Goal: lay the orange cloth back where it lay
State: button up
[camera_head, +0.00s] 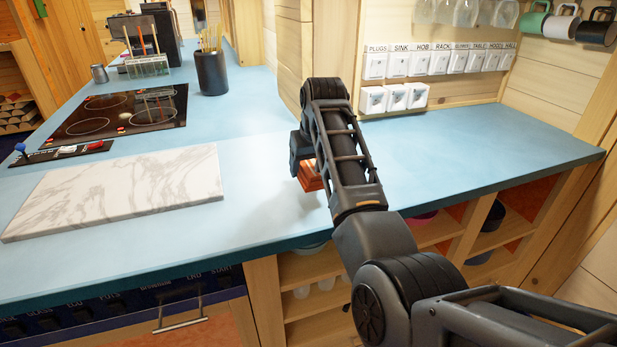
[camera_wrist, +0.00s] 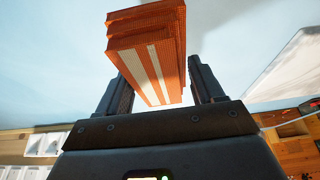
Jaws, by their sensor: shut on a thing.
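The orange cloth (camera_wrist: 146,52) is a folded stack with pale stripes. In the wrist view it sits between the two fingers of my gripper (camera_wrist: 160,88), which is shut on it. In the head view the cloth (camera_head: 309,177) shows only in part, below my gripper (camera_head: 302,160), with my arm hiding the rest. It is over the blue worktop (camera_head: 265,205), near the inner corner. A soft shadow lies on the worktop to its left. I cannot tell exactly how far the cloth is above the surface.
A marble slab (camera_head: 125,188) lies to the left. Behind it are a black hob (camera_head: 120,112) and a dark pot of utensils (camera_head: 211,75). Labelled white switches (camera_head: 440,63) line the back wall. Open shelves (camera_head: 310,268) are below. The worktop right of my arm is clear.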

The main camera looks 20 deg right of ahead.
jog(key=shift+a+f+p, duration=0.1)
jog(key=shift+f+p, duration=0.25)
jog(key=shift+f, duration=1.7)
jog(key=shift+f, duration=0.15)
jog(key=o, duration=0.9)
jog(key=shift+o, duration=0.2)
jog(key=v, duration=1.2)
jog(key=shift+b, duration=0.3)
